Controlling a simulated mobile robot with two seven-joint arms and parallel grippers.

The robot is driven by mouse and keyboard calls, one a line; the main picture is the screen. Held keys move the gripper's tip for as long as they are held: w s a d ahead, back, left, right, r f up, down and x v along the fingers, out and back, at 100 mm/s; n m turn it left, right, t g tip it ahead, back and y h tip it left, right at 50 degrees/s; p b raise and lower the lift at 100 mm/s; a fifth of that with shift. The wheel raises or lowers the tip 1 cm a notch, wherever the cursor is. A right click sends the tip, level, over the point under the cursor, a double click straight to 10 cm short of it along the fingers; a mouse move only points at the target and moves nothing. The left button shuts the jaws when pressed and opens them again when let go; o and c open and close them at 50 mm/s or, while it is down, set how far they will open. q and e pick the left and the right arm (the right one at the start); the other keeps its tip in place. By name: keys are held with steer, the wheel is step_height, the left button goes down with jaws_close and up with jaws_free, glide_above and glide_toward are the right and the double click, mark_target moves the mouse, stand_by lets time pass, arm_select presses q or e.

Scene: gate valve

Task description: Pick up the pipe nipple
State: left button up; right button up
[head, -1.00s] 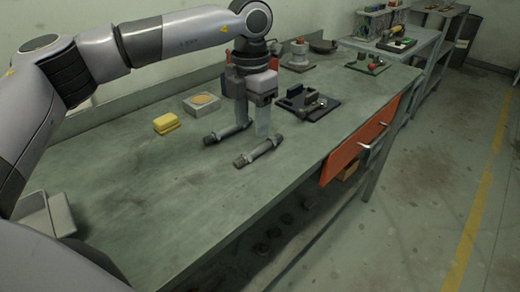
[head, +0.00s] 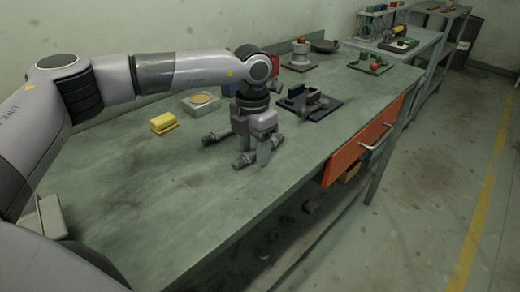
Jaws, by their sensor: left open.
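Two similar short grey metal pipe pieces with darker ends lie on the green workbench (head: 150,205) in the head view. I cannot tell which one is the pipe nipple. The nearer pipe piece (head: 241,161) lies under my left gripper (head: 254,153), and its middle is partly hidden by the fingers. My right gripper is not in view.
A yellow block (head: 164,122) and a light box with a tan round top (head: 202,103) stand left of the gripper. A dark plate with a clamp-like fixture (head: 309,104) lies to the right. An orange drawer (head: 350,157) sticks out at the front.

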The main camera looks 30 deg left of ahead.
arm_select(q)
steer(key=shift+c, duration=0.3)
jaws_close()
steer(key=shift+r, duration=0.1)
